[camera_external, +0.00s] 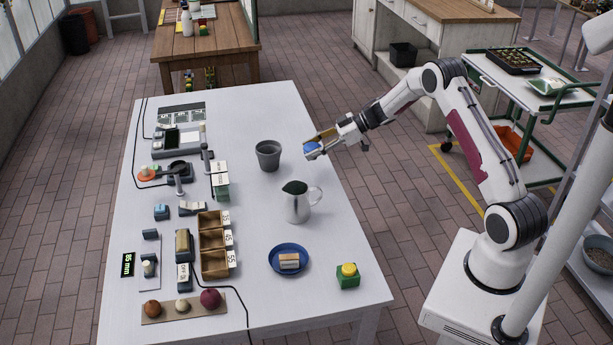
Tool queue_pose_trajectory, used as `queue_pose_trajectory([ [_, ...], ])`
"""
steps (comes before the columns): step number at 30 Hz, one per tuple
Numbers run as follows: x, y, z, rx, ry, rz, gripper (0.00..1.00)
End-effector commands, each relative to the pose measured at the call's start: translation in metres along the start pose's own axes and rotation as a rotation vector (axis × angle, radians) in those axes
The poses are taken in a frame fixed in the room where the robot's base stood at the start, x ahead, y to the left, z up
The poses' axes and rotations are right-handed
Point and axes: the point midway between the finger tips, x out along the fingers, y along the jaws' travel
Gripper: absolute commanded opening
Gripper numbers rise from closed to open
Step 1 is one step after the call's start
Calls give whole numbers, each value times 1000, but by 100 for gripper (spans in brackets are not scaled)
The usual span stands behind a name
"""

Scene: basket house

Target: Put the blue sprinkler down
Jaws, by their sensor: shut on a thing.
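My gripper (317,146) is near the right edge of the white table, at the end of my arm reaching in from the right. It is shut on a small blue thing, the blue sprinkler (311,148), which seems held above the table's right side. Part of the sprinkler is hidden by the gripper's fingers. A grey pot (268,156) stands just left of it.
The white table (300,105) is clear toward its far right. A blue plate (275,267) holding a small block, a green box with a yellow button (348,276), wooden bins (214,239) and a scale-like device (180,139) stand on it. A dark cable crosses the front.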

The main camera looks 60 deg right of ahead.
Motion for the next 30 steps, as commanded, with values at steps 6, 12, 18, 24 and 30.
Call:
queue_pose_trajectory([
  [6, 9, 0, 17, 0, 0, 1, 20],
  [12, 10, 0, 18, -1, 0, 1, 20],
  [18, 11, 0, 19, 0, 0, 1, 20],
  [24, 18, 0, 33, 1, -1, 0, 20],
  [30, 26, 0, 48, 0, 0, 1, 20],
])
